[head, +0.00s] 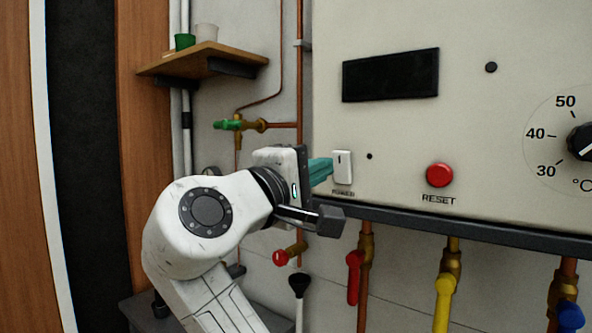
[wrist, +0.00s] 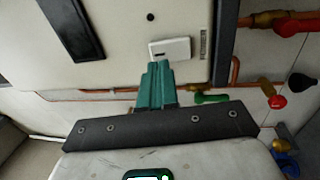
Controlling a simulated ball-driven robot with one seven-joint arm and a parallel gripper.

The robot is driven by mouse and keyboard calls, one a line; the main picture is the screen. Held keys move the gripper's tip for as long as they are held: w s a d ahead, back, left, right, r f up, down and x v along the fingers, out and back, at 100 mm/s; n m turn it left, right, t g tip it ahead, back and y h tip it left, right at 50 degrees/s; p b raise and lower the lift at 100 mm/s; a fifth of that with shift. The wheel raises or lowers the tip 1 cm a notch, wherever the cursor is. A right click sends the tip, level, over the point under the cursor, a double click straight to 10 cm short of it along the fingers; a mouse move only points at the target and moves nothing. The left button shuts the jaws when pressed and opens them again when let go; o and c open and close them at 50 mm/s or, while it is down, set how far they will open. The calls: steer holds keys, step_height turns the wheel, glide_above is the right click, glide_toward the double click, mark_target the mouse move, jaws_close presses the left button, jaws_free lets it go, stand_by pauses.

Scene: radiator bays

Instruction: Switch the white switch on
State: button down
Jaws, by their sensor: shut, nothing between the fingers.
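The white switch (head: 343,167) is a small upright rocker with a dark mark near its top, set low on the left of the cream boiler panel, above the label POWER. It also shows in the wrist view (wrist: 169,49), just beyond my fingertips. My gripper (head: 322,168) has teal fingers that are shut and empty. In the head view the fingertips are right beside the switch's left edge. In the wrist view the fingers (wrist: 157,70) point at it. I cannot tell whether they touch it.
A red RESET button (head: 440,175) and a temperature dial (head: 582,142) are to the right on the panel. A dark display (head: 390,75) is above. Pipes with a red valve handle (head: 354,278) and a yellow one (head: 443,300) hang below. A wooden shelf (head: 200,62) juts out at upper left.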

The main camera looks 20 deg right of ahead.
mark_target(338, 159)
steer(key=shift+p+x, duration=0.3)
steer(key=shift+x, duration=1.25)
